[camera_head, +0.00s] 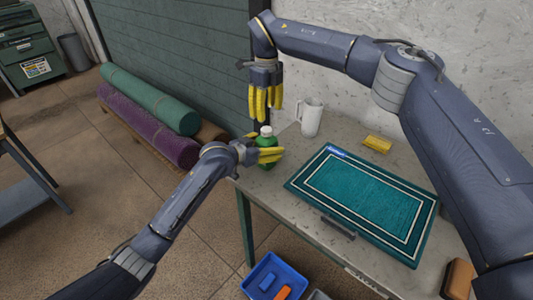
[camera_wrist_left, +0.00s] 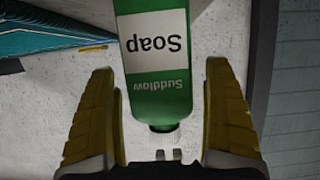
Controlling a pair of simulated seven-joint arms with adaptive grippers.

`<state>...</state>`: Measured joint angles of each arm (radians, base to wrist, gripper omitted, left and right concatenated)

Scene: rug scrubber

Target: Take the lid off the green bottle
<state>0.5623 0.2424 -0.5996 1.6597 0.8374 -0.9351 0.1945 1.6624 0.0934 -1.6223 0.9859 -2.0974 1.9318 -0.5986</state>
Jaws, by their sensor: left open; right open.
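The green bottle (camera_head: 265,142) stands upright at the left end of the table, with a white lid (camera_head: 266,130) on its top. In the left wrist view the bottle (camera_wrist_left: 155,85) carries a white "Soap" label and appears upside down, its pale lid (camera_wrist_left: 163,127) toward the gripper. My left gripper (camera_head: 270,154) is open at the bottle, and its yellow fingers (camera_wrist_left: 162,110) are on either side of the bottle's upper part with gaps visible. My right gripper (camera_head: 265,118) is open and points down just above the lid, with nothing in it.
A white mug (camera_head: 311,117) stands behind and right of the bottle. A yellow sponge (camera_head: 377,143) and a teal rug (camera_head: 361,198) lie on the grey table (camera_head: 285,173). A blue bin (camera_head: 274,276) is on the floor. Rolled rugs (camera_head: 150,98) lie at the left.

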